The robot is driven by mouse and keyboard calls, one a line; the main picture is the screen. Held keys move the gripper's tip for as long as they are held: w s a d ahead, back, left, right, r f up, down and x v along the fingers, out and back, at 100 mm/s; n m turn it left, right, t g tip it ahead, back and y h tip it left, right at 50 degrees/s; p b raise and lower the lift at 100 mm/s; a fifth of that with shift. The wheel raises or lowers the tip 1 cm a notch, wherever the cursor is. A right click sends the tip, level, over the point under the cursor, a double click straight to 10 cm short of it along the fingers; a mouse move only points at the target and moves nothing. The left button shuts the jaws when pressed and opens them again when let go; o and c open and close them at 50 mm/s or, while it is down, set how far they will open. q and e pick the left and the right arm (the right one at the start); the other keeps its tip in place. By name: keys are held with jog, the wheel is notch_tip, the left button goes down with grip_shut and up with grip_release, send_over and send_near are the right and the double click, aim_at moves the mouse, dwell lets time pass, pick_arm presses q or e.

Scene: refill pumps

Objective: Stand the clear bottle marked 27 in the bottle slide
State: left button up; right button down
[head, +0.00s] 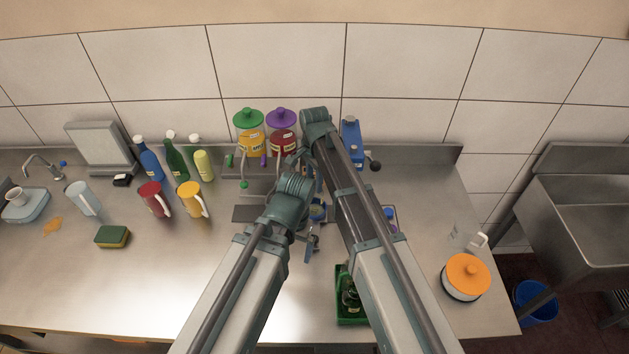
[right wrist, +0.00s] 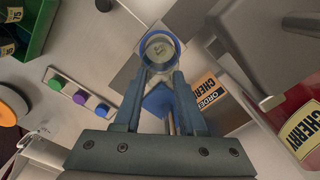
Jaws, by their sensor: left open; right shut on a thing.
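In the right wrist view, my right gripper (right wrist: 158,82) is shut on a round clear vessel (right wrist: 160,50) with a blue ring, seen end-on. I take it for the clear bottle; its number is not readable. A square light metal plate shows behind it, beside a dark strip that may be the bottle slide (right wrist: 126,78). Whether the bottle touches the plate I cannot tell. In the head view my left gripper (head: 312,243) is open and empty over the middle of the counter. My arms hide much of the slide area.
Juice dispensers with green (head: 248,118) and purple (head: 282,118) lids stand at the back. A green crate (head: 342,318) with bottles is at the front. A button strip (right wrist: 80,97) and an order card (right wrist: 208,97) lie near the held vessel. An orange-lidded pot (head: 466,275) stands right.

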jog(key=shift+f, duration=0.15)
jog(key=shift+c, duration=2)
grip_release()
notch_tip(320, 180, up, 9)
jog(key=p, duration=0.9)
